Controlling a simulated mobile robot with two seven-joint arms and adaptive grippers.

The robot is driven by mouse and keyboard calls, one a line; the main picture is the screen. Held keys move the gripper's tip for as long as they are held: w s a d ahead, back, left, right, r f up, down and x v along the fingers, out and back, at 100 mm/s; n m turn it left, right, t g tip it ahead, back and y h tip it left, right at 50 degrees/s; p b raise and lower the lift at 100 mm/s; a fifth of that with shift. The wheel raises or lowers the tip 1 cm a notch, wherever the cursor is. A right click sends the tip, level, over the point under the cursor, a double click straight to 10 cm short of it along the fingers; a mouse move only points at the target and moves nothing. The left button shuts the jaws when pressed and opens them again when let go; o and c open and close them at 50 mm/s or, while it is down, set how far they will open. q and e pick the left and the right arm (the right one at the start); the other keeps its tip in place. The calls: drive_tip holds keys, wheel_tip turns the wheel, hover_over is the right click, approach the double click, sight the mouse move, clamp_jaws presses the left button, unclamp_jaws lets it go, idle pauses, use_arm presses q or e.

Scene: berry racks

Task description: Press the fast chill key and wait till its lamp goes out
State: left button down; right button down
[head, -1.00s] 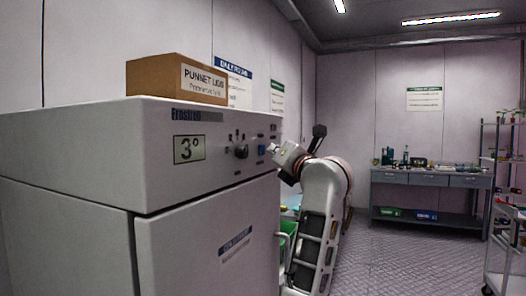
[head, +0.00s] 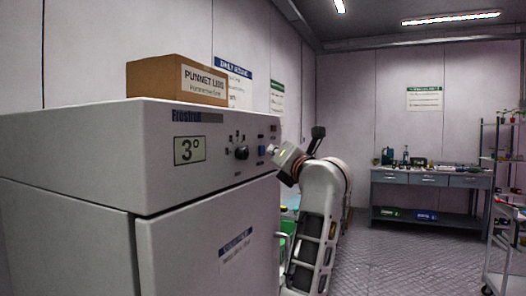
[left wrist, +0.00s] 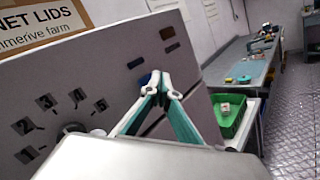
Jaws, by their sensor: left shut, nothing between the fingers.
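The cold cabinet (head: 80,150) stands at the left of the head view, with a display (head: 189,150) reading 3° and a dial (head: 241,152). A small blue key (head: 262,150) is on its panel, right of the dial. My left gripper (head: 272,149) is shut and empty, its tips at the panel close beside the blue key. In the left wrist view, the shut fingertips (left wrist: 160,84) partly cover the blue key (left wrist: 145,79); whether they touch it I cannot tell. Dark marks show above the key, and no lit lamp can be made out. My right gripper is not in view.
A cardboard box of punnet lids (head: 177,80) sits on top of the cabinet. A green crate (left wrist: 229,114) stands beyond the gripper. A workbench (head: 430,180) is at the back, a shelf rack (head: 497,150) at the right. The floor between is clear.

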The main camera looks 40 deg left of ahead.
use_arm(q)
drive_tip(key=shift+s+a, duration=0.1)
drive_tip(key=shift+a, duration=0.15)
idle(0.4)
drive_tip(key=shift+s+a+p, duration=0.1)
drive_tip(key=shift+a+p, duration=0.25)
drive_tip(key=shift+a, duration=0.1)
idle(0.4)
drive_tip(key=shift+d, duration=0.1)
drive_tip(key=shift+w+d, duration=0.2)
drive_tip(key=shift+d, duration=0.55)
